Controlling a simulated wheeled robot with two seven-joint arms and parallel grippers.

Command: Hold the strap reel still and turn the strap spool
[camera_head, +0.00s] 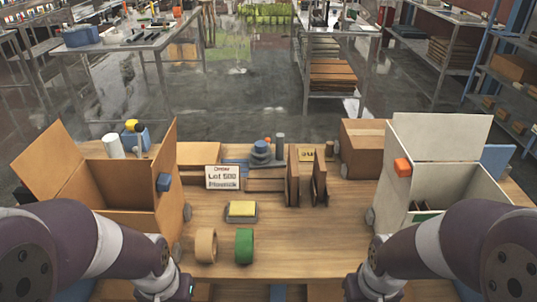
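No part is clearly labelled as the strap reel or strap spool. A green roll (244,246) stands on its edge on the wooden table, with a tan roll (206,245) beside it on the left; they look like strap or tape rolls. A round, stepped blue piece (261,153) stands at the back middle; I cannot tell whether it is a reel. My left arm reaches in at bottom left and its wrist ends near the front edge, left of the rolls. My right arm's wrist is at bottom right, apart from them. Neither gripper's fingers show.
An open cardboard box (108,188) stands at left and a pale open box (447,185) at right. A yellow-topped block (241,211) lies behind the rolls. A sign (223,177) and upright brown panels (293,178) stand further back. The table's right-middle is clear.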

